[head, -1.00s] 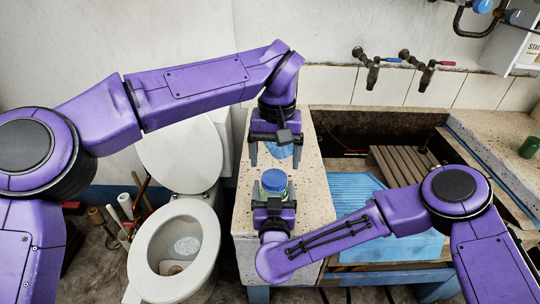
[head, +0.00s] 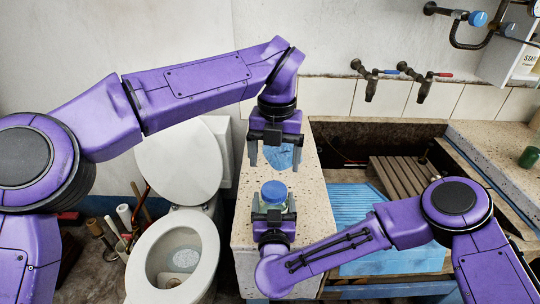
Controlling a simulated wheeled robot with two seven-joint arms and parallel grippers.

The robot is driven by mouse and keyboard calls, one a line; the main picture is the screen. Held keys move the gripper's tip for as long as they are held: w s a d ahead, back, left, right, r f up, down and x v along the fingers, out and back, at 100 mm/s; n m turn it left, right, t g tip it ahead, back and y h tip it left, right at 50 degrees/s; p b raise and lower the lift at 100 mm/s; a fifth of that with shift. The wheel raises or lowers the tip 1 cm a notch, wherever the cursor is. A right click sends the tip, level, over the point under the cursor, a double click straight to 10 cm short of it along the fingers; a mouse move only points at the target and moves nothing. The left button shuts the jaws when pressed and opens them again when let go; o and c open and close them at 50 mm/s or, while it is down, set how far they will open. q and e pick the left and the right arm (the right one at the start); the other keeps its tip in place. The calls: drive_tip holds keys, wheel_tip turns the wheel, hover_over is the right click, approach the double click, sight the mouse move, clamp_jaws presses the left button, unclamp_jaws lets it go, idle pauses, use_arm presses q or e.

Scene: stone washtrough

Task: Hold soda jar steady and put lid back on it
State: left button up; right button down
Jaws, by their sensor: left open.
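The soda jar (head: 274,204) is a small clear jar standing on the speckled stone counter. The round blue lid (head: 274,190) sits on top of it and looks level; whether it is fully seated I cannot tell. My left gripper (head: 275,163) is open and empty, pointing down, with its fingertips above and behind the lid, apart from it. My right gripper (head: 273,210) comes from the front, with its fingers on both sides of the jar's lower body, which they partly hide.
A blue object (head: 281,156) lies on the counter behind the jar, seen between my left fingers. A toilet (head: 178,235) stands to the left. The trough holds a blue ribbed board (head: 355,205) to the right. A green item (head: 529,157) is at the far right.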

sight(274, 189)
use_arm(q)
drive_tip(key=n, duration=0.9)
drive_tip(key=shift+n, duration=0.4)
drive_tip(key=n, duration=1)
wheel_tip(274, 189, down, 8)
drive_tip(key=shift+r, duration=0.1)
